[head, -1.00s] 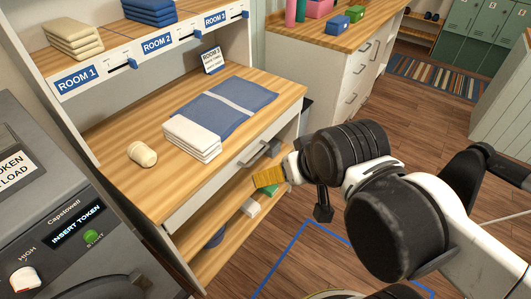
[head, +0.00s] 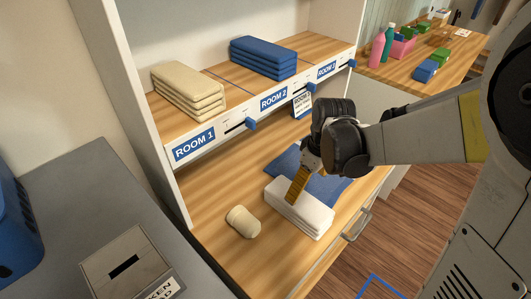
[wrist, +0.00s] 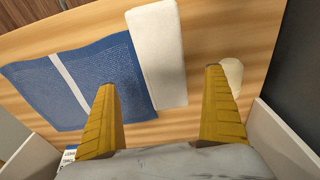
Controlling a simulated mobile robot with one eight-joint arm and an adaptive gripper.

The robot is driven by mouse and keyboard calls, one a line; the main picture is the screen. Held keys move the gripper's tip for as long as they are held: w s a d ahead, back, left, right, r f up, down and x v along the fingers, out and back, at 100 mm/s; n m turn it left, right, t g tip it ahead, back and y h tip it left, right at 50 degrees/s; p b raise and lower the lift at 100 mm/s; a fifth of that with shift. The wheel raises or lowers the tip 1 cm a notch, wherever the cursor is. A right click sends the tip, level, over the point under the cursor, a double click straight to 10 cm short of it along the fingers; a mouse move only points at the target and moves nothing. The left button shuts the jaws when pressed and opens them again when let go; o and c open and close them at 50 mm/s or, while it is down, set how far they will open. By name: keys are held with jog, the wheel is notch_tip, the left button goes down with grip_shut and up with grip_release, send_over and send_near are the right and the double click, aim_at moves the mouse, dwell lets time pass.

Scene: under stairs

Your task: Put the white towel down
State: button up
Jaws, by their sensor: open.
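The white towel (head: 305,215) is a folded stack lying flat on the wooden counter, against the left end of the blue mat (head: 330,188). In the wrist view the white towel (wrist: 157,55) appears between and beyond my two yellow fingers, beside the blue mat (wrist: 85,75); I cannot tell whether it overlaps the mat's edge. My gripper (head: 294,192) points down over the towel. In the wrist view my gripper (wrist: 161,85) is open, its fingers spread apart with nothing held. The exact gap between fingertips and towel is hard to judge.
A cream roll (head: 242,222) lies left of the towel; one finger is near it in the wrist view. A shelf above holds beige towels (head: 187,92) and blue towels (head: 263,57), with room labels and blue sliders along its edge. A small sign (head: 302,104) stands behind the mat.

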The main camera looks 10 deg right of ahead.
aim_at(300, 200)
jog(key=f, duration=0.2)
jog(key=f+b, duration=0.2)
jog(key=f, duration=0.1)
jog(key=shift+w+a+f, duration=0.15)
jog(key=shift+w+f, duration=0.1)
jog(key=shift+f, duration=0.05)
jog(key=f+b, duration=0.1)
jog(key=f, duration=0.2)
jog(key=a+f+b, duration=0.1)
jog(key=f, duration=0.1)
jog(key=shift+w+f+b, duration=0.2)
jog(key=shift+w+b, duration=0.1)
jog(key=shift+b, duration=0.05)
jog(key=c, duration=1.4)
